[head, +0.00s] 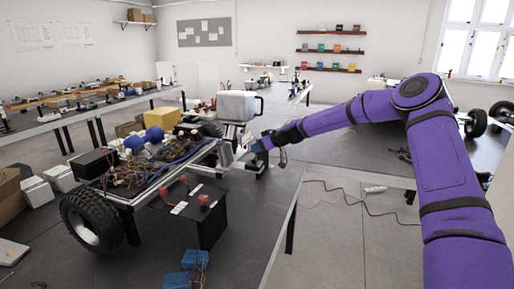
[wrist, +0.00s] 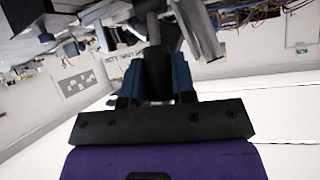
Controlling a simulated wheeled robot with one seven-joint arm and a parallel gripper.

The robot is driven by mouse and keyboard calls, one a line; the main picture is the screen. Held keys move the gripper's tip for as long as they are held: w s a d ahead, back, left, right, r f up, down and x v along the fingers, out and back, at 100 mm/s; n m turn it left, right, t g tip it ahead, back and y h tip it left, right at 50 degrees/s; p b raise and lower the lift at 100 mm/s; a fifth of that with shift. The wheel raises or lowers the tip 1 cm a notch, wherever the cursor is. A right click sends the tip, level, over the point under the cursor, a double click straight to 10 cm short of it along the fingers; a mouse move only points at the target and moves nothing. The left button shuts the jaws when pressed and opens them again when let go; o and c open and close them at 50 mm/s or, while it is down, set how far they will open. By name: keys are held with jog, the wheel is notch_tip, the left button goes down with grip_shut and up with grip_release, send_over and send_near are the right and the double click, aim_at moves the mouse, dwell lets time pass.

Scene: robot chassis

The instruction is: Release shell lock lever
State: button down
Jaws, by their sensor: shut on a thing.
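The floor (head: 335,215) right of the table has a cable; a side bench stands behind my arm.

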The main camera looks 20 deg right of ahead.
jog(key=shift+s+d+f+y, duration=0.1)
jog(key=shift+d+f+y, duration=0.05)
jog(key=shift+y, duration=0.15)
dwell(0.4)
jog(key=c, duration=0.9)
grip_release()
jog(key=shift+c, duration=0.2)
jog(key=shift+d, duration=0.1)
jog(key=v, duration=1)
jog(key=shift+s, duration=0.4)
jog(key=shift+d, duration=0.1)
